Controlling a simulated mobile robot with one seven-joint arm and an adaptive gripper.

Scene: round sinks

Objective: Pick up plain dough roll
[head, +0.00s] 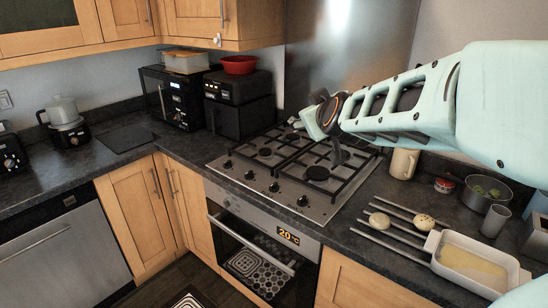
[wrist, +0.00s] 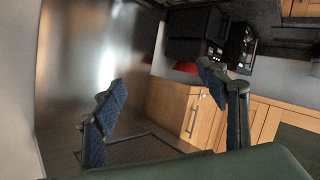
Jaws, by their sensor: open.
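Two small dough rolls lie on the counter to the right of the hob in the head view. The left one is a plain pale dough roll (head: 379,221). The right one (head: 424,222) looks browner and speckled. Both rest by thin grey bars on the dark counter. My gripper (head: 322,125) is above the hob, up and to the left of the rolls and well apart from them. In the wrist view my gripper (wrist: 166,100) has its fingers spread wide with nothing between them. No roll shows in the wrist view.
The gas hob (head: 295,170) lies below my gripper. A white baking dish (head: 455,275) stands at the counter's front right. A metal pot (head: 486,194), a grey cup (head: 495,221), a small red tub (head: 444,186) and a cream jug (head: 403,163) stand behind the rolls.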

